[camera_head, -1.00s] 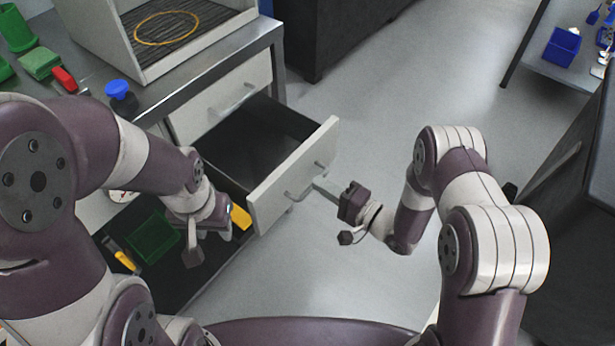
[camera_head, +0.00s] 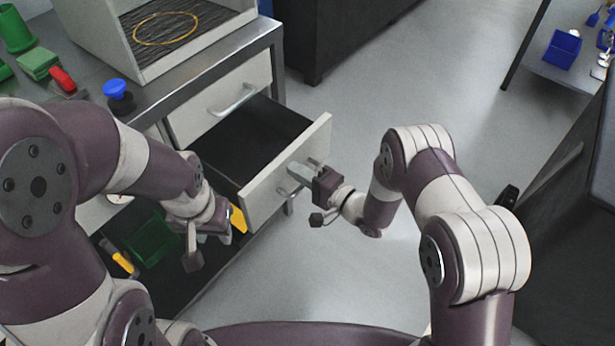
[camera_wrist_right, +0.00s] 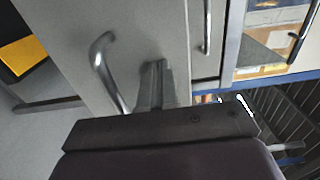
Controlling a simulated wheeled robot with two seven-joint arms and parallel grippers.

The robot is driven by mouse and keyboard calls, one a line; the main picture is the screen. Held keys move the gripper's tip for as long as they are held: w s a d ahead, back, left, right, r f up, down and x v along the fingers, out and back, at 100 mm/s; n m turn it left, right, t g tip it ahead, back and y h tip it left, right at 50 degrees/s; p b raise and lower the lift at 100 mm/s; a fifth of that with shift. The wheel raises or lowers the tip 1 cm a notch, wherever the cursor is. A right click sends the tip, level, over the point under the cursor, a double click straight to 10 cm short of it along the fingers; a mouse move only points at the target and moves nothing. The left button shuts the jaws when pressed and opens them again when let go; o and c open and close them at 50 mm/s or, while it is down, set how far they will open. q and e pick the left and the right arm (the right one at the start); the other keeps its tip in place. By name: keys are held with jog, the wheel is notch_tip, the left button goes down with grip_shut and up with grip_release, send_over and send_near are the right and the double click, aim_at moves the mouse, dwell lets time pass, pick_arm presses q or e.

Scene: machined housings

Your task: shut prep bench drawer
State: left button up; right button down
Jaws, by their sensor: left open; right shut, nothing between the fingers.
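The prep bench drawer (camera_head: 290,180) is pulled partly out from the bench, its pale front facing my right arm. Its inside looks dark and empty. My right gripper (camera_head: 302,172) is shut and empty, its fingertips at the drawer front. In the right wrist view, the shut fingers (camera_wrist_right: 152,85) meet the pale panel beside the curved metal drawer handle (camera_wrist_right: 106,75), not around it. Whether they press on the panel is hard to tell. My left gripper (camera_head: 208,248) is open, to the left of the drawer front and above a lower open drawer.
A lower open drawer holds a green bin (camera_head: 150,240) and yellow-handled tools (camera_head: 120,258). A closed drawer with a metal handle (camera_head: 232,100) sits behind. The bench top carries a blue-knobbed item (camera_head: 117,90) and a red item (camera_head: 62,80).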

jog(key=b+x, duration=0.7)
jog(key=x, duration=1.3)
jog(key=shift+r, duration=0.25)
